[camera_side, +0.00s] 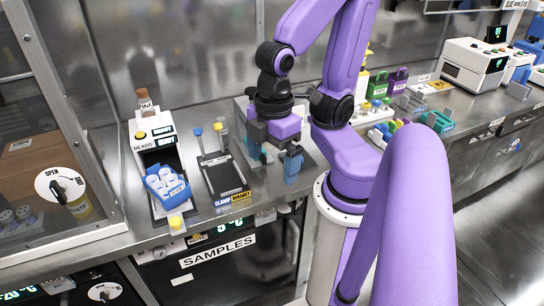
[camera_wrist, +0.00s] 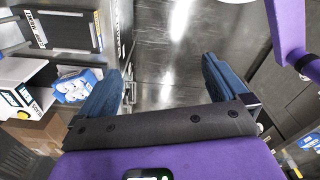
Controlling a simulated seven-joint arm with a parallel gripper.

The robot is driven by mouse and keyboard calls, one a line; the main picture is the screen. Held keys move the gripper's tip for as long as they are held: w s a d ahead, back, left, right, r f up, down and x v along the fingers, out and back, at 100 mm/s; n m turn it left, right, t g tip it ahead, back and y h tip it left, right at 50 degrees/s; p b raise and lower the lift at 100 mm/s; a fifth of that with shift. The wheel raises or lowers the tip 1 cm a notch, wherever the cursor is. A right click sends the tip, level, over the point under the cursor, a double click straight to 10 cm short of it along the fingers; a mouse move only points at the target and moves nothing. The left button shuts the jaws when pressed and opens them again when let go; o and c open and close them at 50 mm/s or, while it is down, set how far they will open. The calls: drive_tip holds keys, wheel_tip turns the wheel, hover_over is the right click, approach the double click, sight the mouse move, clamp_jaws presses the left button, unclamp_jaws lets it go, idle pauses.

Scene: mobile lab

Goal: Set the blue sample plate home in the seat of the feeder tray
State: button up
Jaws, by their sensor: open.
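The blue sample plate (camera_side: 178,197), holding several white-capped vials, lies on the dark feeder tray (camera_side: 157,209) in front of the white BEADS machine (camera_side: 140,130). It looks somewhat askew on the tray; I cannot tell whether it sits down in the seat, which is hidden beneath it. The plate also shows at the left of the wrist view (camera_wrist: 84,78), outside the fingers. My gripper (camera_side: 274,156) is to the right of the plate, past the clamp stand, with blue fingers apart. The wrist view (camera_wrist: 162,82) shows nothing between them.
A dark clamp and magnet stand (camera_side: 222,176) is between the plate and my gripper, with upright posts behind it. A glass-fronted cabinet (camera_side: 50,130) bounds the left. Coloured racks (camera_side: 388,85) stand further right.

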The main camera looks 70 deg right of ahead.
idle(0.4)
drive_tip(key=m, duration=1.7)
hover_over(164, 180)
drive_tip(key=f, duration=1.4)
drive_tip(key=shift+s+a+f, duration=0.15)
drive_tip(key=shift+a+f, duration=0.05)
drive_tip(key=shift+d+f, duration=0.15)
drive_tip(key=shift+f, duration=2.6)
drive_tip(key=c, duration=0.8)
